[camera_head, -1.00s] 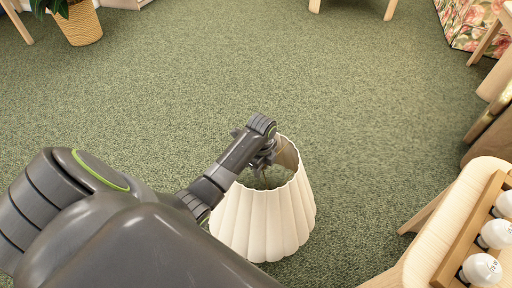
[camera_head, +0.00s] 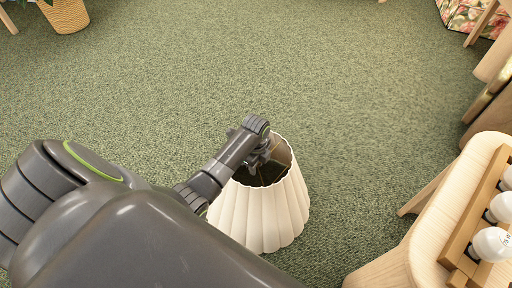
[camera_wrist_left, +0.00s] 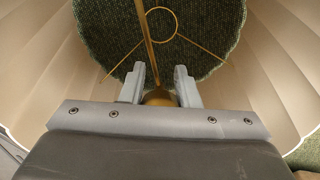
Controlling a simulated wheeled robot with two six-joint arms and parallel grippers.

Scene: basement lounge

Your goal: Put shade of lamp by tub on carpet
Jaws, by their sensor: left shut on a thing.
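The lamp shade (camera_head: 262,212) is cream with pleated sides and a scalloped rim. It is upright, narrow opening up, over the green carpet (camera_head: 330,110). My left gripper (camera_head: 262,164) reaches into its top opening. In the left wrist view, the gripper (camera_wrist_left: 159,88) is shut on the brass frame of the shade (camera_wrist_left: 50,70), and its fingers hide the gripped spot. A brass ring and thin spokes show beyond them, with carpet through the far opening. I cannot tell whether the lower rim touches the carpet. My right gripper is not in view.
A light wooden table (camera_head: 428,242) stands at the right, with a wooden rack (camera_head: 478,215) of white bulbs (camera_head: 491,243) on it. A potted plant in a woven basket (camera_head: 66,14) is at the upper left. The carpet beyond the shade is clear.

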